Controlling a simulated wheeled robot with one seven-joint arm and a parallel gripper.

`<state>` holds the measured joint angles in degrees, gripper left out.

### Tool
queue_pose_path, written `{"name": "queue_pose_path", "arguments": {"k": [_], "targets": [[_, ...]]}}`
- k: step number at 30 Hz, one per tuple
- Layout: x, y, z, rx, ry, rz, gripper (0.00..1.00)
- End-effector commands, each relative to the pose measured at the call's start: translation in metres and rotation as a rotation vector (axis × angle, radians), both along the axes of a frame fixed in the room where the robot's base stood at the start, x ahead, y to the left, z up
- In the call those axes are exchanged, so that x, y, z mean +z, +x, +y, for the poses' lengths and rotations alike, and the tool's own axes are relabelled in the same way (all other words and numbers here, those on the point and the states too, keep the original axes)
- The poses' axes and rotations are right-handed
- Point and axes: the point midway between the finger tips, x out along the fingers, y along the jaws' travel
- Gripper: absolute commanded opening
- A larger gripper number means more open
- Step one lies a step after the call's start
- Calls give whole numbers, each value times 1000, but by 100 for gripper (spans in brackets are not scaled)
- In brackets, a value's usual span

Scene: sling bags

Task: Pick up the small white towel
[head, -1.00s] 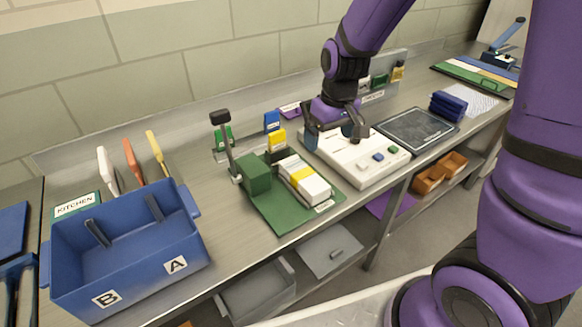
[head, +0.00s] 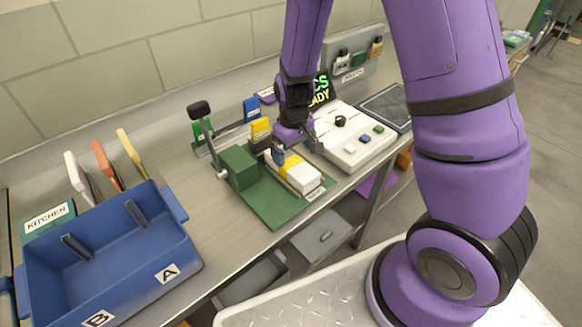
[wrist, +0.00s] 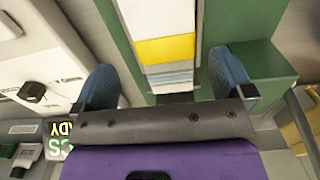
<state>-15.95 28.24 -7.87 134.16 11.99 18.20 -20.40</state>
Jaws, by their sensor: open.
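The small white towel (head: 304,178) appears to be the white folded bundle with a yellow band on the green base (head: 268,207). In the wrist view the towel (wrist: 158,18) lies ahead between my fingers, its layered end facing them. My gripper (head: 295,145) is above the towel's far end in the head view and partly hides it. In the wrist view my gripper (wrist: 165,80) is open, with one blue finger on each side of the towel's line. Nothing is held, and I see no contact.
A green block with a black-knobbed lever (head: 199,112) stands left of the towel. A white device with buttons (head: 350,140) is close on the right. A blue bin (head: 110,245) is at the front left. A yellow-topped item (head: 260,130) stands behind.

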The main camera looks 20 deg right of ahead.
Motion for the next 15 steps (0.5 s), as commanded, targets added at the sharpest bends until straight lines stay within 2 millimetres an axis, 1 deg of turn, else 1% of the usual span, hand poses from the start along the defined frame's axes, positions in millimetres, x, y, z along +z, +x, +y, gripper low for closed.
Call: {"name": "queue_pose_path", "arguments": {"k": [4,12,15], "targets": [[-12,0,2,0,-1,3,99],[-44,1,6,-1,0,3,99],[-50,2,6,0,0,0,99]]}}
